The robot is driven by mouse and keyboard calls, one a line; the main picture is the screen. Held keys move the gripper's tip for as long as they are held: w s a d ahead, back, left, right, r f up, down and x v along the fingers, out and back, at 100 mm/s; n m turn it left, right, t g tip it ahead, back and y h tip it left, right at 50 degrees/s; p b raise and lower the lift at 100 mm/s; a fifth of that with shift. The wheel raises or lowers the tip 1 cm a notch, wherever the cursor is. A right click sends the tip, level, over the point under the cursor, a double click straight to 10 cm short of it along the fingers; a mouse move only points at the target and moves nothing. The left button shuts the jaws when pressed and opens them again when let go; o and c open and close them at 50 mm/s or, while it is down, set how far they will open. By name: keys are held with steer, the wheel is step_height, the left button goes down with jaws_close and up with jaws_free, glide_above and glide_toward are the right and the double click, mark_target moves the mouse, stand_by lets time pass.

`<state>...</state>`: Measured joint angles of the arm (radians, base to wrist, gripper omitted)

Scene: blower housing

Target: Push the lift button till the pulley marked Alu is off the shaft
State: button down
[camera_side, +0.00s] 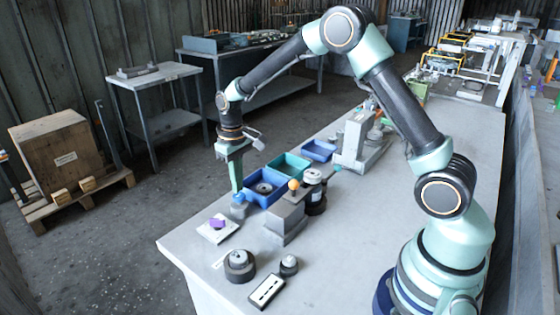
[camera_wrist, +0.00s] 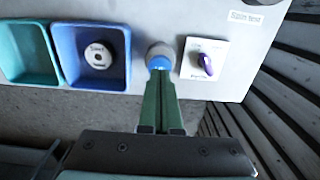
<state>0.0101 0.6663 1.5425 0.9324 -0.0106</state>
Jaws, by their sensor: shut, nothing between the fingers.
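The likely lift button is a blue cap on a round grey base (camera_side: 240,211); in the wrist view its blue top (camera_wrist: 159,62) shows just beyond my fingertips. My gripper (camera_side: 237,190) is shut, empty and points down at the button. The tips seem to touch the cap or sit just over it; I cannot tell if it is pressed. A silver disc (camera_side: 312,176) tops a black unit beside a grey block. I cannot tell which pulley is marked Alu.
A white plate with a purple knob (camera_wrist: 205,64) lies close to the button. A grey block with an orange ball (camera_side: 293,185) stands nearby. A green tray (camera_side: 291,165) adjoins the blue one. A dark round part (camera_side: 239,266) and a white panel (camera_side: 267,291) lie near the front edge.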

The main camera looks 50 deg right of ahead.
steer(key=shift+f, duration=1.45)
steer(key=shift+r, duration=0.9)
steer(key=shift+f, duration=0.1)
steer(key=shift+f, duration=0.8)
steer(key=shift+r, duration=0.9)
steer(key=shift+f, duration=0.2)
stand_by(0.6)
